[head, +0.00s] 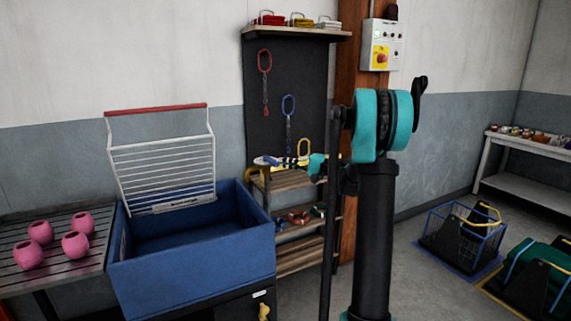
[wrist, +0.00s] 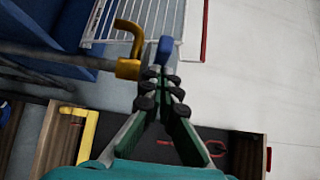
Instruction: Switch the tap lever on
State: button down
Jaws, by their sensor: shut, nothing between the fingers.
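In the wrist view, my gripper (wrist: 160,78) is shut, with its fingertips together and nothing between them. A yellow tap fitting (wrist: 128,68) with a bent upper part sits just left of the fingertips, at the end of a grey pipe (wrist: 60,55). A small blue piece (wrist: 165,47), apparently the lever, shows right at the fingertips; I cannot tell whether they touch. In the head view, my gripper (head: 276,161) points left in front of the shelf rack, and the tap there is too small to make out clearly.
A blue tub (head: 195,275) with a raised white wire lid (head: 165,165) stands left of my gripper. A slatted table (head: 85,255) with pink pots is further left. A wooden shelf rack (head: 300,258) stands behind the gripper. Crates (head: 465,235) lie on the floor at right.

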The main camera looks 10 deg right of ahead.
aim_at(277, 165)
jog(key=shift+s+a+m+t+h, duration=0.3)
jog(key=shift+m+t, duration=0.1)
jog(key=shift+t, duration=0.1)
jog(key=a+m+t+h, duration=0.1)
jog(key=s+a+m+t+h, duration=0.1)
jog(key=t, duration=0.1)
jog(key=a+m+t+h, duration=0.1)
jog(key=shift+s+m+t+h, duration=0.3)
jog(key=shift+s+m+h, duration=0.05)
jog(key=shift+m+h, duration=0.05)
jog(key=w+a+m+t+h, duration=0.1)
jog(key=w+a, duration=0.1)
jog(key=a, duration=0.7)
jog(key=shift+h, duration=0.4)
jog(key=shift+a, duration=0.2)
dwell(0.4)
